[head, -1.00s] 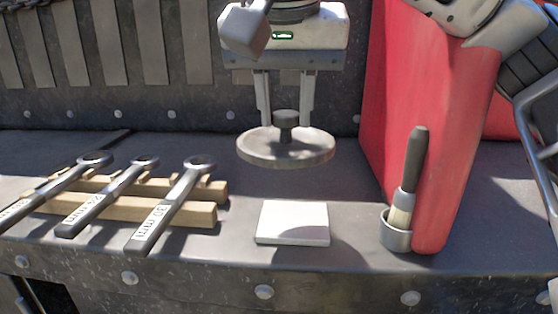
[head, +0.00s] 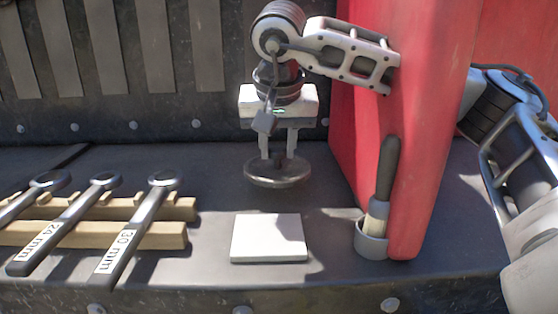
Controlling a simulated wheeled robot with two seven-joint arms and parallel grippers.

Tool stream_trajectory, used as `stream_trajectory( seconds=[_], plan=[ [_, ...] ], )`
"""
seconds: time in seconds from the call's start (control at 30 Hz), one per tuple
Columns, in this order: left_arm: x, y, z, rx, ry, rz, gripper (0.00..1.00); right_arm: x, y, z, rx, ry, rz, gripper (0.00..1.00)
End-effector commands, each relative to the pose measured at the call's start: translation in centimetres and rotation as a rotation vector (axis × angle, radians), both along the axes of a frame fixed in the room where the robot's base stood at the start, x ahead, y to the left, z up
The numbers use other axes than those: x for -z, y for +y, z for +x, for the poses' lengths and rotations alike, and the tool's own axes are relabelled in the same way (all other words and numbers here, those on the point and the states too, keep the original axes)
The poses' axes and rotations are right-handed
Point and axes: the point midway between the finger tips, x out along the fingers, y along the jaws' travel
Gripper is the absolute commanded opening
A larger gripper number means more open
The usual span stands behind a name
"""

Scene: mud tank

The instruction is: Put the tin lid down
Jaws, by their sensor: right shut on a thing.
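The tin lid (head: 262,178) is a round, dull grey metal disc, roughly level, in the middle of the head view. My right gripper (head: 278,156) points down, with its two fingers shut on the lid's knob from above. The lid appears behind a flat white square slab (head: 268,238) lying on the dark shelf. I cannot tell whether the lid touches the shelf or hangs just above it. My left gripper is not in view.
Several wrenches (head: 60,228) lie across wooden rails (head: 150,235) at the left. A tall red panel or container (head: 420,130) stands at the right, with a dark-handled brush (head: 388,172) in a small grey cup (head: 370,245) beside it. Bare dark shelf (head: 215,165) surrounds the lid.

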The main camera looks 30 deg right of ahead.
Motion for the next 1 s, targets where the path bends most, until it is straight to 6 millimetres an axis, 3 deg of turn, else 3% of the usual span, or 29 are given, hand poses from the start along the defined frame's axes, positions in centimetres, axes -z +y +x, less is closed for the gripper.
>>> stream_trajectory(
  seconds=[0.3, 0.7, 0.73, 0.8, 1.0],
  plan=[
    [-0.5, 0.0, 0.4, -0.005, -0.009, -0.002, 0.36, 3.8, -0.6, 0.4, 0.001, 0.0, 0.0, 0.07],
    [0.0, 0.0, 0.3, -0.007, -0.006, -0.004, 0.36, 4.4, -0.6, 0.4, 0.001, -0.001, 0.001, 0.07],
    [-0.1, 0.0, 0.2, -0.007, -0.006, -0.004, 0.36, 4.3, -0.6, 0.4, 0.001, -0.001, 0.001, 0.35],
    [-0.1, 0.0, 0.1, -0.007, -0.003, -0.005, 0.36, 4.2, -0.6, 0.4, 0.002, 0.0, 0.001, 0.51],
    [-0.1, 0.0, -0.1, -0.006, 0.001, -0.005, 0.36, 4.2, -0.6, 0.4, 0.002, 0.0, 0.001, 0.51]
  ],
)
